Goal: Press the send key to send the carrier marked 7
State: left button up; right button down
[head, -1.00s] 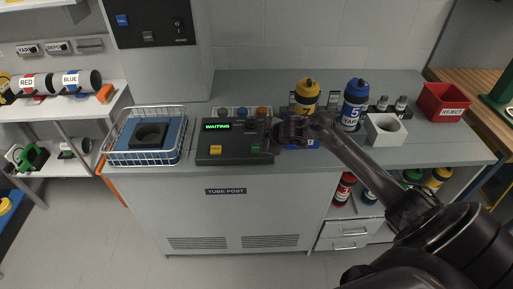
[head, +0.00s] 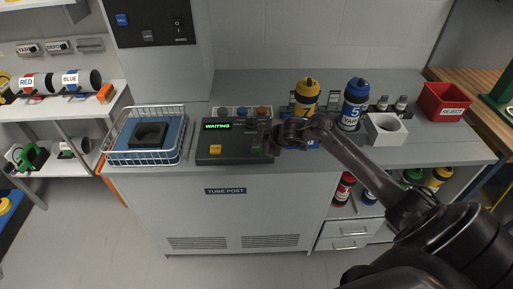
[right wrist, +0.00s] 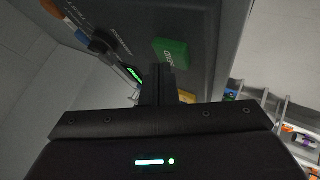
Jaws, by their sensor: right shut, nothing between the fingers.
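The dark control panel (head: 222,153) sits on the counter with a lit green display (head: 216,126) reading WAITING. A green key (head: 256,149) is at its right front, and a yellow key (head: 215,149) at its left front. The green key also shows in the right wrist view (right wrist: 171,52), beside my fingers. My right gripper (head: 270,137) is shut and empty, over the right end of the panel close to the green key; I cannot tell whether it touches. The carrier marked 7 (head: 306,92), with a yellow cap, stands upright behind my right gripper, its lower part partly hidden. My left gripper is out of view.
A white wire basket (head: 113,158) is left of the panel.

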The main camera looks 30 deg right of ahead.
jog(key=shift+f, duration=0.45)
dwell(0.6)
dwell(0.4)
jog(key=shift+r+p, duration=0.65)
jog(key=shift+r, duration=0.3)
notch_tip(320, 180, up, 5)
jog(key=p, duration=0.5)
jog(key=shift+a, duration=0.1)
dwell(0.3)
